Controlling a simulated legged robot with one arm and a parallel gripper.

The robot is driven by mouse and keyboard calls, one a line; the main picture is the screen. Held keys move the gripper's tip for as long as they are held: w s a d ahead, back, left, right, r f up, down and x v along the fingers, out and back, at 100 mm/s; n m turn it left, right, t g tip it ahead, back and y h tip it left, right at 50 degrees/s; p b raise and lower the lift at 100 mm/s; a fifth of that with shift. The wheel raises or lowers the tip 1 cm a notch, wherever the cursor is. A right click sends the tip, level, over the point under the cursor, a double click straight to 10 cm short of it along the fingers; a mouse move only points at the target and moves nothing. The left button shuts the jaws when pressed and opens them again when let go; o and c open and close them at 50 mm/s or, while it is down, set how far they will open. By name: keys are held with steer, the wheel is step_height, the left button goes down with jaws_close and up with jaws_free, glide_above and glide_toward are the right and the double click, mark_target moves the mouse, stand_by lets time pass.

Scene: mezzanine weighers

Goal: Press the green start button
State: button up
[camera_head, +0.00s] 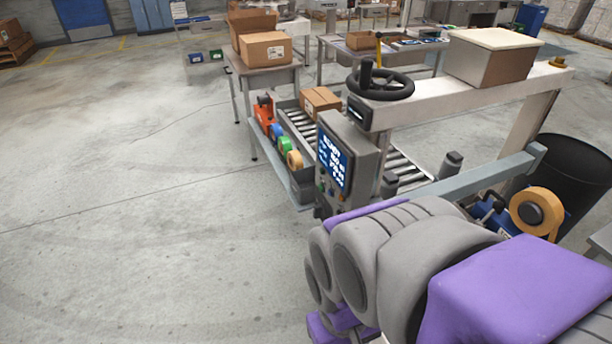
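A grey control box (350,157) stands at the near end of a roller conveyor, with a lit blue screen (332,160) on its face. Small coloured buttons (322,187) sit low on the face, under the screen. They are too small to tell clearly which one is the green start button. My grey and purple arm fills the lower right of the view, just in front of the box's lower part. I cannot make out gripper fingers in this view.
A carton (320,101) lies on the roller conveyor (402,165). Tape rolls (293,160) line its left side. A black handwheel (381,84) and a box (492,56) are on the beam above. A black bin (572,175) stands right. The floor at left is clear.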

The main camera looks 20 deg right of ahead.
jaws_close()
stand_by(0.8)
